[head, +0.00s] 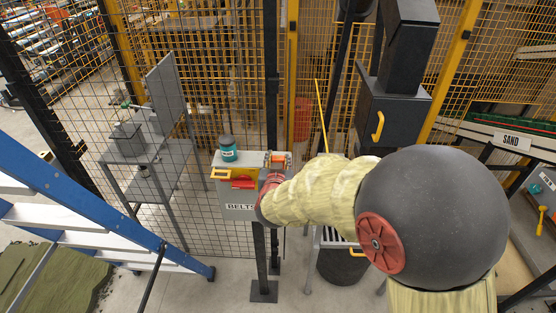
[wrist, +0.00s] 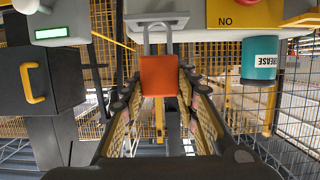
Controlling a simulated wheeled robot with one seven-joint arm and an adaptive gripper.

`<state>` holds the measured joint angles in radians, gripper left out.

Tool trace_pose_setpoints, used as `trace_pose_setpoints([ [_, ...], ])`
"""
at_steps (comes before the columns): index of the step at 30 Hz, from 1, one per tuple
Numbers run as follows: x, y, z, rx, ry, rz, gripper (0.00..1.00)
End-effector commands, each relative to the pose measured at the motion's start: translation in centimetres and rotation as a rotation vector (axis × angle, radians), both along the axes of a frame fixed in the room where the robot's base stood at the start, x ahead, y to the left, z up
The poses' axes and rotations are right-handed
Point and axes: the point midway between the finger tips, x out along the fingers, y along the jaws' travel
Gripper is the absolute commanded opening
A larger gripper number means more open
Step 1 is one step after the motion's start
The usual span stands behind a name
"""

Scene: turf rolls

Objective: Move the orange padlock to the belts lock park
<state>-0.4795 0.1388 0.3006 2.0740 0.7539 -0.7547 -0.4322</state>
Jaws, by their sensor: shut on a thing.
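The orange padlock (wrist: 160,76) is between the two fingers of my gripper (wrist: 160,97) in the wrist view, its grey shackle (wrist: 147,44) pointing up in that picture. The shackle's end meets a pale grey plate (wrist: 172,17); I cannot tell whether it is hooked on it or only in front. In the head view, my gripper (head: 273,167) is at the right edge of the grey box marked BELTS (head: 229,193), with some orange showing there. The gripper and arm hide most of the padlock there. No part is clearly labelled as the lock park.
The box carries a yellow plate with a red handle (head: 243,182) and a teal grease jar (head: 228,150) on top. A dark cabinet with a yellow handle (head: 379,125) stands to the right. Mesh fencing is behind; a blue stepladder (head: 95,222) is at left.

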Motion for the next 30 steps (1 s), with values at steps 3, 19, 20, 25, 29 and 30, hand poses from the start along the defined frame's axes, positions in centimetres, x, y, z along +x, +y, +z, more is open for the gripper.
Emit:
trace_pose_setpoints([
  [3, 0.0, 0.0, -0.3, 0.000, -0.001, 0.000, 0.03],
  [19, 0.0, 0.0, -1.5, 0.000, -0.001, 0.000, 0.03],
  [20, 0.0, 0.0, -1.6, 0.000, -0.001, 0.000, 0.03],
  [25, 0.0, 0.0, -2.0, 0.000, -0.001, 0.000, 0.03],
  [29, 0.0, 0.0, -2.2, 0.000, -0.001, 0.000, 0.03],
  [30, 0.0, 0.0, -2.3, 0.000, -0.001, 0.000, 0.03],
])
